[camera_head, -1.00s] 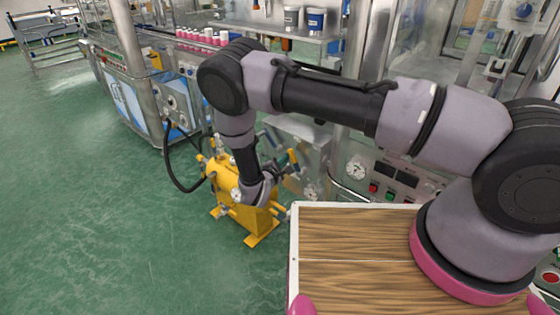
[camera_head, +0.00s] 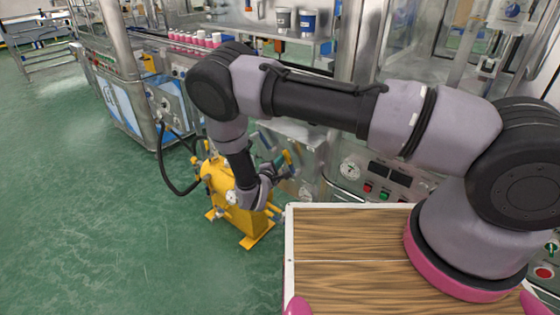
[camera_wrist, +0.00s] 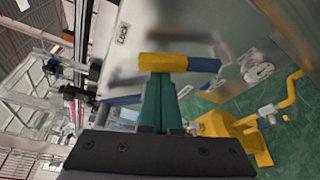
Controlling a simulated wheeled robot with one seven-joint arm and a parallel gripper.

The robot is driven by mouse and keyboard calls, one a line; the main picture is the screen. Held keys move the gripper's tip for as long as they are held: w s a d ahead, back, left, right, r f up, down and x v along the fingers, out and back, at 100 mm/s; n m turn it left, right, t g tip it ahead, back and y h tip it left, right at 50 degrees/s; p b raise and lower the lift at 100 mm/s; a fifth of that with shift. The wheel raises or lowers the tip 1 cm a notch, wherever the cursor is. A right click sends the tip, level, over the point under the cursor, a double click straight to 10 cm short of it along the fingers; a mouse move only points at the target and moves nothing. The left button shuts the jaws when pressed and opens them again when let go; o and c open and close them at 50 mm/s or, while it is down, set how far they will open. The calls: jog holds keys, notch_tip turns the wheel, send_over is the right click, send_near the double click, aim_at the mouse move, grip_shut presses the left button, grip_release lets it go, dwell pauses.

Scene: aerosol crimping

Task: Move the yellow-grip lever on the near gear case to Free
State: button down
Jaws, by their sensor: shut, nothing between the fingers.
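A bar with a yellow grip (camera_wrist: 163,62) and a blue section (camera_wrist: 204,65) crosses the wrist view in front of a grey metal case face (camera_wrist: 185,25). A "Lock" label (camera_wrist: 122,33) is on that face, up and left of the grip. My gripper (camera_wrist: 158,80) has teal fingers, shut together and empty. Their tips are at the yellow grip; I cannot tell whether they touch it. In the head view, my gripper (camera_head: 273,164) is beside a yellow-ended lever (camera_head: 287,157), and my arm hides part of this area. No Free label is readable.
A round gauge (camera_head: 349,171) and a button panel (camera_head: 385,180) are to the right. A wood-topped surface (camera_head: 340,275) is in front. Green floor (camera_head: 90,220) lies open at left.

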aim_at(288, 159)
jog(key=shift+s+d+r+m+t, duration=0.4)
jog(key=shift+s+d+m, duration=0.2)
jog(key=shift+m, duration=0.4)
jog(key=m, duration=0.1)
jog(key=s+d+m, duration=0.1)
jog(key=d+m+t, duration=0.1)
jog(key=shift+s+r, duration=0.15)
jog(key=shift+r, duration=0.1)
jog(key=m, duration=0.1)
jog(key=s+d+m, duration=0.1)
jog(key=d+m+t+h, duration=0.1)
jog(key=m, duration=0.1)
jog(key=shift+s, duration=0.25)
jog(key=shift+s+d+f, duration=0.2)
jog(key=shift+s+d, duration=0.05)
jog(key=shift+d, duration=0.05)
jog(key=a+r, duration=0.1)
jog(key=w+a, duration=0.1)
jog(key=a, duration=0.1)
jog(key=shift+w+a+r, duration=0.1)
jog(key=shift+r, duration=0.3)
jog(key=v, duration=0.9)
jog(key=shift+f, duration=0.2)
